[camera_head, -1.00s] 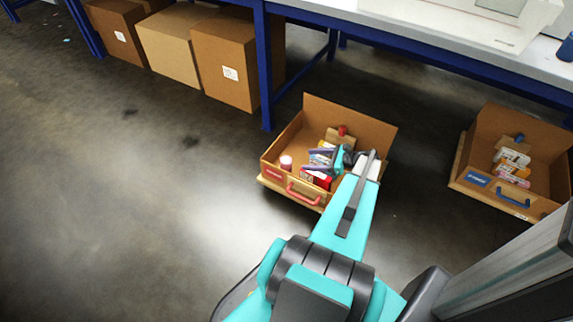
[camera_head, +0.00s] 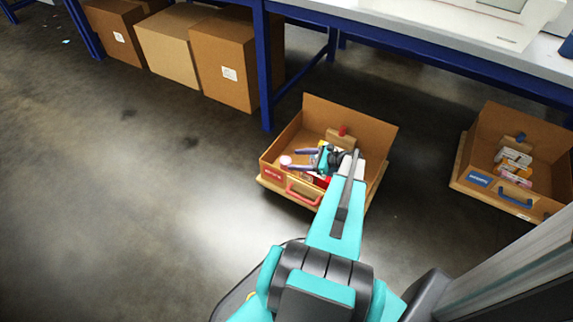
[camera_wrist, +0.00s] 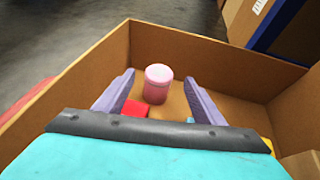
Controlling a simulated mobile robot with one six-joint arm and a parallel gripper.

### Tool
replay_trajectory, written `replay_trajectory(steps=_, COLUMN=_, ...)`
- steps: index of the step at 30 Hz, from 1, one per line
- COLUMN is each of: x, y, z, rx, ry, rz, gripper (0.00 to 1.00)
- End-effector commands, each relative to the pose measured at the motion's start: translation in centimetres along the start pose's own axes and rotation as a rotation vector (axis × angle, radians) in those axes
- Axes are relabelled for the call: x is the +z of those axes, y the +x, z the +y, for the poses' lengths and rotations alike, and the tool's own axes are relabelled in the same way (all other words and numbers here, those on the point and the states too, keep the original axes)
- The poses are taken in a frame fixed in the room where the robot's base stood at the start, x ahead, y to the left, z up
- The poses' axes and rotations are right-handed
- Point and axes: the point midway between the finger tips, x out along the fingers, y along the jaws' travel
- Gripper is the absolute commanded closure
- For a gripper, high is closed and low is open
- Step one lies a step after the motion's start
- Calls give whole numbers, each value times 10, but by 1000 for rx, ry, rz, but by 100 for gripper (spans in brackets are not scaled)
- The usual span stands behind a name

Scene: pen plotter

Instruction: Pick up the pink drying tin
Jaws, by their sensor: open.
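The pink drying tin (camera_wrist: 157,84) is a short pink cylinder standing upright in a cardboard box (camera_wrist: 99,67), near one corner. In the head view the tin (camera_head: 286,160) shows at the left side of the box (camera_head: 350,112). My gripper (camera_wrist: 158,84) is open, with its two purple fingers pointing towards the tin, one on each side of it in the wrist view. In the head view my gripper (camera_head: 304,158) is inside the box area, just right of the tin. I cannot tell whether the fingertips reach the tin.
A red item (camera_wrist: 136,108) lies beside the tin, partly hidden by my gripper. The box has a red handle (camera_head: 304,194). A second box with a blue handle (camera_head: 515,196) stands to the right. A blue-legged workbench (camera_head: 266,75) stands behind; the floor at left is clear.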

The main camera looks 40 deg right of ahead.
Motion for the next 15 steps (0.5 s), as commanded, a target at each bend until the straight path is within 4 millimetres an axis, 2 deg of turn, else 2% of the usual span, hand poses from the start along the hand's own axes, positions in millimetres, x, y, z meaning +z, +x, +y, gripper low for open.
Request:
replay_trajectory(steps=10, x=-3, y=39, z=0, rx=3, ry=-1, rz=0, gripper=37)
replay_trajectory(steps=15, x=-2, y=48, z=0, rx=1, ry=0, rz=0, gripper=37)
